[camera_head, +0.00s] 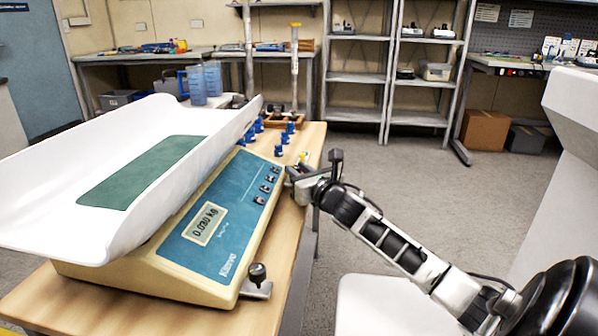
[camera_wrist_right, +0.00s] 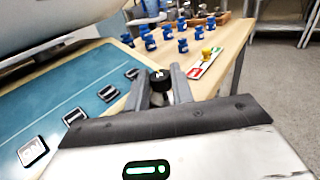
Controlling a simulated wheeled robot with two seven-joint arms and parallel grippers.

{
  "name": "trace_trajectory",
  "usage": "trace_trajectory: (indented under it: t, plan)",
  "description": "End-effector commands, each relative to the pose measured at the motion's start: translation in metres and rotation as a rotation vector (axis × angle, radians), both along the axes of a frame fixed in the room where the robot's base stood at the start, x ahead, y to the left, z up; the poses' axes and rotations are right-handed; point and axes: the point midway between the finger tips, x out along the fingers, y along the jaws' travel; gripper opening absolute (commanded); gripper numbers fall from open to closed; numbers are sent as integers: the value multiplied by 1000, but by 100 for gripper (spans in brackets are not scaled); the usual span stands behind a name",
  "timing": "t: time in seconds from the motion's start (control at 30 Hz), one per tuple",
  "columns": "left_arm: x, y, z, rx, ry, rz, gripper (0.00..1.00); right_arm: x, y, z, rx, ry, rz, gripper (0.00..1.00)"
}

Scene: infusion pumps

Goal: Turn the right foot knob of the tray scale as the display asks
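The tray scale (camera_head: 165,262) stands on a wooden table, with a white tray on top and a blue panel on its sloping front. Its display (camera_head: 205,222) seems to read 0.030 kg. One black foot knob (camera_head: 257,274) shows at its near corner. My right gripper (camera_head: 296,176) is at the scale's right side, farther back. In the right wrist view, another black knob (camera_wrist_right: 160,81) stands between the two fingers of my right gripper (camera_wrist_right: 161,76). The finger sides lie close to the knob; I cannot tell whether they touch it. My left gripper is out of view.
Several blue pieces (camera_head: 282,138) stand on the table (camera_head: 312,140) behind the scale, close beyond my right gripper. A card with red and green patches (camera_wrist_right: 203,65) lies there. The floor (camera_head: 400,170) to the table's right is open.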

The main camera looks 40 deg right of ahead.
Motion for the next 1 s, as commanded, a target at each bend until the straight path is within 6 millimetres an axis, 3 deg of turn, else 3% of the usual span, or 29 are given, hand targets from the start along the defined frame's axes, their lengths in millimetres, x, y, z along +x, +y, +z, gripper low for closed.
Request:
trace_trajectory:
  t: [0.7,0.73,0.8,1.0]
  plan:
    - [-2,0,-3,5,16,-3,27,0,2,-1,0,1,-130,1]
    - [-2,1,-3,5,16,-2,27,0,2,-1,0,1,-130,27]
    - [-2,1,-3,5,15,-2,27,0,2,-1,0,1,-130,46]
    - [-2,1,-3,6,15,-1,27,0,2,-1,0,1,-130,46]
